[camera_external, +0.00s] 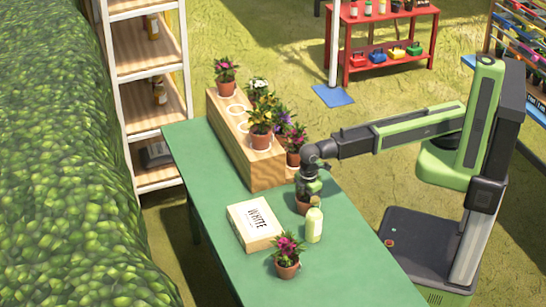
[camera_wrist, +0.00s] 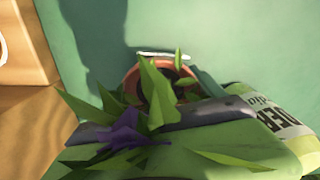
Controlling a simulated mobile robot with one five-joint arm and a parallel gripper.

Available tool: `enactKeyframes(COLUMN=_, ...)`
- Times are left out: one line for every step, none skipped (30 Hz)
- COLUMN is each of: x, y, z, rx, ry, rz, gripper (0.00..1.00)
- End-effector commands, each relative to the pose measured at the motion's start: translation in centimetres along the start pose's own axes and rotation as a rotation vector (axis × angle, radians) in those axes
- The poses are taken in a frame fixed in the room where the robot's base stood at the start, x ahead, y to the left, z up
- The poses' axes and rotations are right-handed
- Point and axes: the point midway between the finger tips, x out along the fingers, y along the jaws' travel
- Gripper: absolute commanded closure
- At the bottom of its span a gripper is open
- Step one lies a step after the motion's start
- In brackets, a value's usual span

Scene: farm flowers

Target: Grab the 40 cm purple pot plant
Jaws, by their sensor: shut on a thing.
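The purple pot plant shows in the wrist view, with a purple flower (camera_wrist: 125,137), pointed green leaves and a terracotta pot (camera_wrist: 133,80) partly hidden by the leaves. In the external view its small brown pot (camera_external: 302,205) is at the green table, under my gripper (camera_external: 309,187), and its flower is hidden by my gripper. My gripper is shut on this plant. I cannot tell whether the pot touches the table.
A pale bottle (camera_external: 314,224) stands right beside the held pot. A box marked WHITE (camera_external: 254,225) and a pink-flowered plant (camera_external: 287,258) are nearby on the green table (camera_external: 345,275). The wooden stand (camera_external: 262,172) with several plants is behind.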

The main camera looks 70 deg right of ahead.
Motion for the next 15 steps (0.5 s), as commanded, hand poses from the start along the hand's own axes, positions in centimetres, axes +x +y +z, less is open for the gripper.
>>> enactKeyframes(x=-0.6, y=0.0, z=0.0, rx=0.0, ry=0.0, rz=0.0, gripper=0.87)
enactKeyframes(x=-0.9, y=0.0, z=0.0, rx=0.0, ry=0.0, rz=0.0, gripper=0.87)
enactKeyframes(x=-1.3, y=0.0, z=0.0, rx=0.0, ry=0.0, rz=0.0, gripper=0.87)
enactKeyframes(x=-1.7, y=0.0, z=0.0, rx=0.0, ry=0.0, rz=0.0, gripper=0.87)
enactKeyframes(x=-2.1, y=0.0, z=0.0, rx=0.0, ry=0.0, rz=0.0, gripper=0.87)
enactKeyframes(x=-2.7, y=0.0, z=0.0, rx=0.0, ry=0.0, rz=0.0, gripper=0.87)
enactKeyframes(x=-3.2, y=0.0, z=0.0, rx=0.0, ry=-0.001, rz=0.0, gripper=0.87)
enactKeyframes(x=-3.7, y=0.0, z=0.0, rx=0.0, ry=-0.001, rz=0.0, gripper=0.87)
enactKeyframes(x=-4.5, y=0.0, z=0.0, rx=0.0, ry=-0.001, rz=0.0, gripper=0.87)
enactKeyframes(x=-5.0, y=0.0, z=0.0, rx=0.0, ry=-0.001, rz=0.0, gripper=0.87)
enactKeyframes(x=-5.2, y=0.5, z=0.7, rx=0.003, ry=-0.001, rz=0.0, gripper=0.87)
enactKeyframes(x=-5.6, y=1.1, z=1.5, rx=0.005, ry=-0.001, rz=0.0, gripper=0.87)
enactKeyframes(x=-6.0, y=1.6, z=2.1, rx=0.005, ry=-0.001, rz=0.0, gripper=0.87)
enactKeyframes(x=-6.5, y=2.0, z=2.6, rx=0.004, ry=-0.001, rz=0.0, gripper=0.87)
enactKeyframes(x=-7.0, y=2.6, z=3.3, rx=0.005, ry=-0.001, rz=0.0, gripper=0.87)
